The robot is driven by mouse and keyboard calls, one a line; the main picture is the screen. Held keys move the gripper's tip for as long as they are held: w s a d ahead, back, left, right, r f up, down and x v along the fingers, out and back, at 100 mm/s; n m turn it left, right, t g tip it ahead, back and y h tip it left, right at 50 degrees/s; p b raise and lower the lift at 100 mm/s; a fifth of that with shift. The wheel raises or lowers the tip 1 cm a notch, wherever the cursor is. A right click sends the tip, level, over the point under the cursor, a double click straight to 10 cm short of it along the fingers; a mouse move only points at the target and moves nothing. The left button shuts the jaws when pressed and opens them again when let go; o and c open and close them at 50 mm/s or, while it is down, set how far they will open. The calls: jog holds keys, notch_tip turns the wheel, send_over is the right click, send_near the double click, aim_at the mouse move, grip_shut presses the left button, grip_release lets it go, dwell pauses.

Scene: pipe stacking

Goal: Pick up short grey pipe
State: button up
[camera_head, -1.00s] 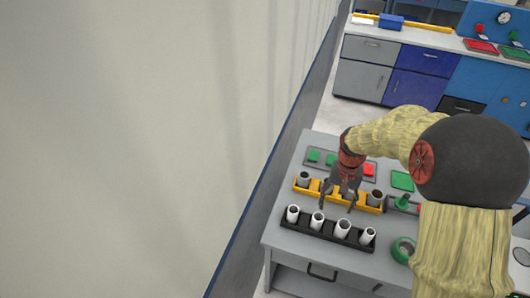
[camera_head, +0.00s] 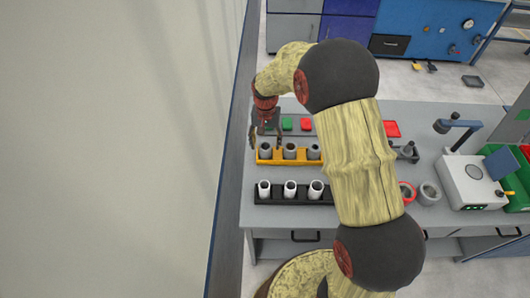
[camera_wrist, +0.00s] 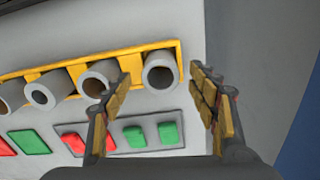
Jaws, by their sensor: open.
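Several short grey pipes stand upright in a yellow rack (camera_head: 278,160) on the grey table; one is the pipe (camera_head: 290,151) in the middle of the visible part. In the wrist view the row of pipes runs along the yellow rack (camera_wrist: 135,57). My gripper (camera_head: 266,139) is over the left end of the rack in the head view. In the wrist view my gripper (camera_wrist: 163,84) is open and empty, with the end grey pipe (camera_wrist: 159,76) showing between its fingertips. Whether the fingers reach down around the pipe is not clear. My arm hides the rack's right end.
A black rack (camera_head: 274,200) with white pipes stands in front of the yellow one. Red and green pads (camera_wrist: 168,133) lie behind the rack. A wall (camera_head: 229,150) is close on the left. A white device (camera_head: 470,183) stands at the right.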

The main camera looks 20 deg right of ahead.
aim_at(265, 149)
notch_tip(265, 149, down, 4)
jog(key=shift+a+b, duration=0.1)
jog(key=shift+b, duration=0.4)
jog(key=shift+s, duration=0.1)
jog(key=shift+r, duration=0.1)
jog(key=shift+c, duration=1.3)
jog(key=c, duration=1)
